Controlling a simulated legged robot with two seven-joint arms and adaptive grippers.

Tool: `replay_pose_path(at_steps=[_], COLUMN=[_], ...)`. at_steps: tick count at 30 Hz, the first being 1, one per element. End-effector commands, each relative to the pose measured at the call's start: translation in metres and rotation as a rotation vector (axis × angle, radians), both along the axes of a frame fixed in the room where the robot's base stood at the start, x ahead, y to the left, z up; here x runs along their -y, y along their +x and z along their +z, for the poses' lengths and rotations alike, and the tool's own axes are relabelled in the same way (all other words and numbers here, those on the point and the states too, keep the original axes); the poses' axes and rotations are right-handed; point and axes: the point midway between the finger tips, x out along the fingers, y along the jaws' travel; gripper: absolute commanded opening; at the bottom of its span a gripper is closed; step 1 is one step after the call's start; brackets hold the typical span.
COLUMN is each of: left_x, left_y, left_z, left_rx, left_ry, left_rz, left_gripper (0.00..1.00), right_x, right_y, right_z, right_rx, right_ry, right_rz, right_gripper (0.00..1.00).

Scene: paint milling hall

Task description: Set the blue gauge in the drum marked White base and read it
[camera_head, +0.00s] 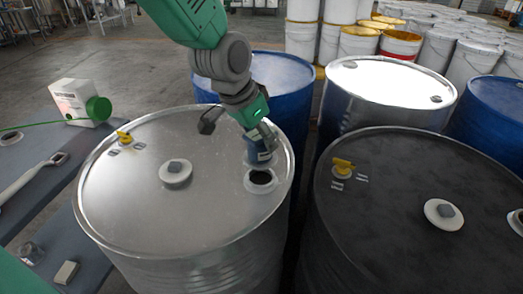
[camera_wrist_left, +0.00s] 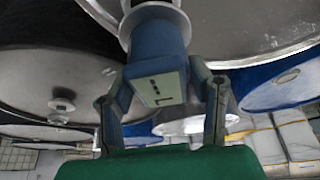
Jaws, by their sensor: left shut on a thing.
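My left gripper (camera_head: 248,136) is over the right side of the near silver drum (camera_head: 130,210). It is shut on the blue gauge (camera_head: 261,157), just above and behind the drum's open round hole (camera_head: 260,181). In the left wrist view the gauge (camera_wrist_left: 155,77) sits between both fingers, its pale display face showing dark marks too small to read surely. A grey flange (camera_wrist_left: 156,14) shows at its far end. Whether its lower end is in the hole cannot be told. The small labels (camera_head: 126,147) on the lid are unreadable, so I cannot tell which drum is White base. My right gripper is out of view.
The silver drum also has a yellow tap (camera_head: 124,137) and a capped bung (camera_head: 175,171). A dark-topped drum (camera_head: 400,220) stands close on the right; blue drums stand behind. A bench (camera_head: 30,165) at left holds a white box (camera_head: 75,100). White pails stand far back.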

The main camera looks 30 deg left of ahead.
Motion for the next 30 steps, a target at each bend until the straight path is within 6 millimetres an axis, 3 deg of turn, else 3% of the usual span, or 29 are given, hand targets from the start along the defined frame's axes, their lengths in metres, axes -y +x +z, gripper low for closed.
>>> replay_pose_path(at_steps=[1,8,30], left_x=[0.000,0.000,0.000], left_y=[0.001,0.002,0.001], left_z=[0.013,0.047,0.156], left_rx=[0.005,0.002,0.001], left_ry=[-0.001,-0.001,0.000], left_rz=[-0.001,0.000,0.000], left_gripper=[0.02,0.02,0.02], right_x=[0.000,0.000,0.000], right_y=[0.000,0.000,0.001], right_z=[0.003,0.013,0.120], right_rx=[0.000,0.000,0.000], right_ry=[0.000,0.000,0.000], right_rz=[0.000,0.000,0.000], right_gripper=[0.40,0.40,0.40])
